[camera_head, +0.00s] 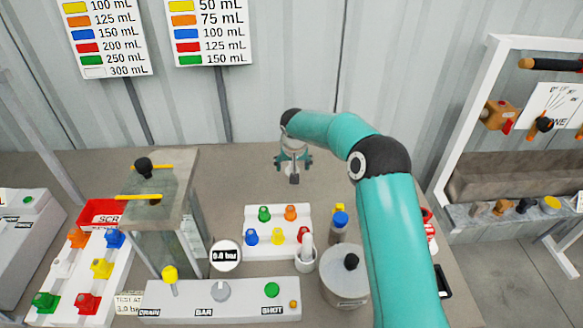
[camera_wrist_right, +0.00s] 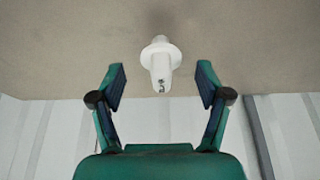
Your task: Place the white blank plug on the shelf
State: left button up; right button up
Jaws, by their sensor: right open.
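A white blank plug (camera_wrist_right: 161,58) shows in the right wrist view, with a round flange and a small dark mark at its near end. It appears to stand on the brown table top. My right gripper (camera_head: 293,163) is open over the bare back part of the table in the head view. In the wrist view, its fingers stand apart on either side of the plug's near end, with gaps on both sides. In the head view I cannot clearly make out this plug at the gripper. A grey ledge (camera_head: 488,222) on a white frame stands at the right. My left gripper is not in view.
A white rack (camera_head: 278,222) of coloured plugs stands mid-table, with a cup (camera_head: 305,262), a bottle (camera_head: 339,228) and a grey canister (camera_head: 345,275) beside it. A glass-sided box (camera_head: 165,210) and another plug rack (camera_head: 70,290) stand left.

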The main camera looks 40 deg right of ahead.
jog(key=x, duration=0.3)
jog(key=shift+w+f+p, duration=0.1)
jog(key=shift+p, duration=0.25)
jog(key=c, duration=1.3)
jog(key=shift+c, duration=0.2)
